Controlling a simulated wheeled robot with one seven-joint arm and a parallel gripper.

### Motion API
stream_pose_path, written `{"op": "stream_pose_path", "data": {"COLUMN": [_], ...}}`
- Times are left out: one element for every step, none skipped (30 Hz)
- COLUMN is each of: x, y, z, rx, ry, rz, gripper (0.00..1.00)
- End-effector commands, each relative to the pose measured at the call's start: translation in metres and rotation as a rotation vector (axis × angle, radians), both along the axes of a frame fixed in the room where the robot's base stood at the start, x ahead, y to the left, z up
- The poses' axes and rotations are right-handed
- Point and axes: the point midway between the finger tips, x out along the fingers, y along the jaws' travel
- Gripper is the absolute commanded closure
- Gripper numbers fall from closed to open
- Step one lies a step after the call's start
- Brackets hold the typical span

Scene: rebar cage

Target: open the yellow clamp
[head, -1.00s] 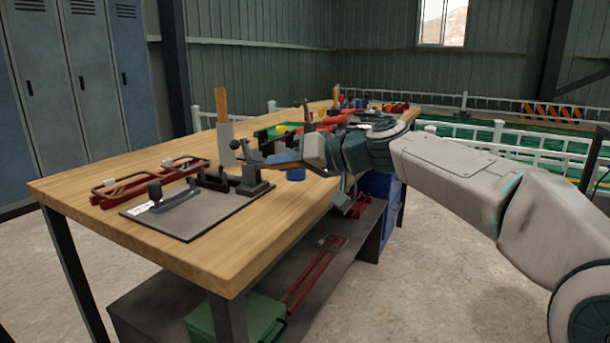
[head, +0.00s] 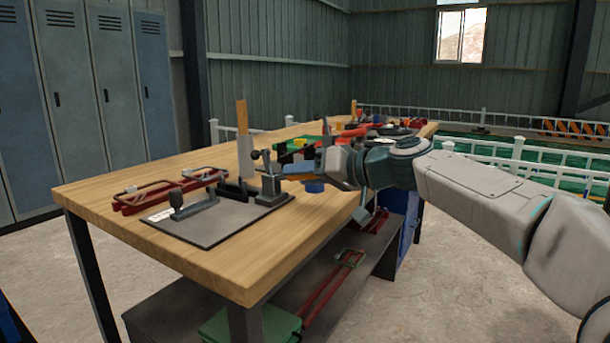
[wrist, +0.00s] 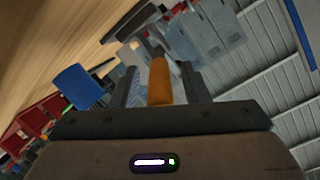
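My gripper (head: 296,168) hangs over the right side of the table, its tip beside an upright dark clamp post (head: 270,188) on a dark plate. In the wrist view its two fingers (wrist: 160,72) are apart. An orange-yellow rod-like part (wrist: 160,84) shows between them, with a gap visible on each side. I cannot tell whether this part is the yellow clamp's handle. No clamp shows clearly as yellow in the head view; the gripper and post hide part of that spot.
Red clamps (head: 165,193) lie at the table's left. A grey block (head: 246,156) holds an upright wooden piece (head: 242,117).

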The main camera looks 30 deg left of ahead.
Motion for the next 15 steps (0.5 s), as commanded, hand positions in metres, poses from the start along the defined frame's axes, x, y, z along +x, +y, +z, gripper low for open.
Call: {"op": "stream_pose_path", "data": {"x": [0.0,0.0,0.0,0.001,0.001,0.002,0.002,0.002,0.003,0.003,0.003,0.003,0.003,0.003,0.003], "y": [0.0,-0.001,-0.002,-0.003,-0.005,-0.008,-0.011,-0.014,-0.021,-0.025,-0.03,-0.038,-0.043,-0.049,-0.057], "z": [0.0,0.0,0.0,0.001,0.001,0.002,0.002,0.003,0.005,0.006,0.007,0.009,0.011,0.013,0.014], "rx": [-0.001,-0.001,-0.001,-0.001,-0.001,-0.002,-0.001,-0.002,-0.002,-0.002,-0.002,-0.003,-0.003,-0.002,-0.002], "ry": [0.0,0.0,0.0,0.0,0.0,0.0,0.0,-0.001,-0.003,-0.003,-0.002,-0.002,-0.002,-0.002,-0.002], "rz": [-0.001,-0.001,-0.002,-0.002,-0.002,-0.003,-0.004,-0.005,-0.006,-0.006,-0.007,-0.008,-0.008,-0.008,-0.007], "gripper": [0.59,0.59,0.59,0.59,0.59,0.59,0.59,0.59,0.59,0.59,0.59,0.59,0.59,0.59,0.59]}}
